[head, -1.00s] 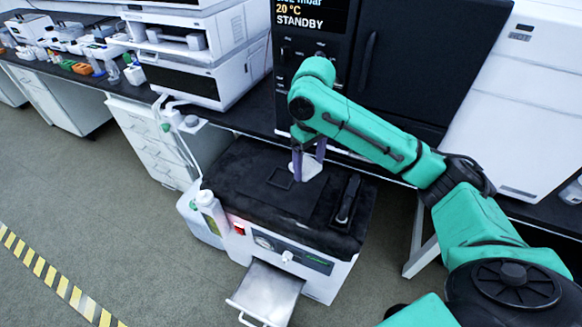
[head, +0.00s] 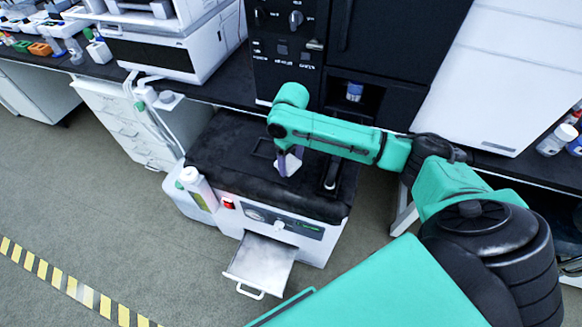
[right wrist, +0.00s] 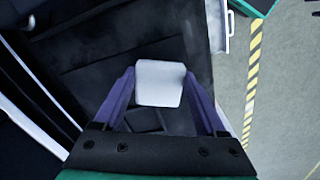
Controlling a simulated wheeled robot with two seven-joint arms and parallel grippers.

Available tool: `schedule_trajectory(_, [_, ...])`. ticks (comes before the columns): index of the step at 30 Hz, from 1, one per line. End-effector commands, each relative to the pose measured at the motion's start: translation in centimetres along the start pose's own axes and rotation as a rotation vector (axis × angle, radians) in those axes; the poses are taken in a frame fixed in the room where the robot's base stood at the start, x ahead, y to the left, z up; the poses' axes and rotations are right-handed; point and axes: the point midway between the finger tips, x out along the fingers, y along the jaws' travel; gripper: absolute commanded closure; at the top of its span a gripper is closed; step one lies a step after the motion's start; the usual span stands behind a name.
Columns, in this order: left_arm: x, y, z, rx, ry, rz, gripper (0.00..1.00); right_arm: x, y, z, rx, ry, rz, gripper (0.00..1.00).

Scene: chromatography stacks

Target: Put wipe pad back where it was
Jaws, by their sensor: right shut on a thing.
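The wipe pad is a small white block (right wrist: 159,83); it also shows in the head view (head: 290,165), low over the black top of a white bench machine (head: 215,146). My right gripper (right wrist: 160,92) is shut on the pad, with its purple fingers at the pad's two sides. I cannot tell whether the pad touches the black top. A square outline (head: 262,149) on the black top lies just left of the gripper, partly hidden by my arm. My left gripper is not in view.
A dark handle-like bar (head: 331,172) lies on the machine's top right of the gripper. A white bottle (head: 197,188) stands at the machine's left front corner. A metal tray (head: 262,262) sticks out in front. A black cabinet (head: 400,60) stands behind.

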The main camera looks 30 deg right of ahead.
Motion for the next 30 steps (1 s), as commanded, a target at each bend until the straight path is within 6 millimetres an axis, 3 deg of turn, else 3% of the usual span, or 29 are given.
schedule_trajectory(4, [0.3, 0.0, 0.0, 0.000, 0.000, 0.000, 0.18, 2.7, 0.0, 0.1, 0.000, -0.002, 0.000, 0.71])
schedule_trajectory(14, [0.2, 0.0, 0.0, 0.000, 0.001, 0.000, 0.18, 3.0, 0.0, 0.0, 0.000, -0.001, -0.001, 0.71])
schedule_trajectory(15, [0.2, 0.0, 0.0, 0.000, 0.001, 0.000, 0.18, 3.0, 0.0, 0.0, 0.000, 0.000, -0.001, 0.19])
schedule_trajectory(17, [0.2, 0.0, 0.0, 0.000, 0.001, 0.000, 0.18, 3.0, 0.0, 0.0, 0.000, 0.000, -0.001, 0.00])
schedule_trajectory(25, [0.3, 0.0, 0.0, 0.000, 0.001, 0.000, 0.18, 2.8, 0.0, 0.0, 0.000, 0.001, 0.000, 0.00])
schedule_trajectory(30, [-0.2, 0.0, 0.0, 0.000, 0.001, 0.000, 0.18, -0.4, 0.0, -0.1, -0.001, 0.005, 0.000, 0.00])
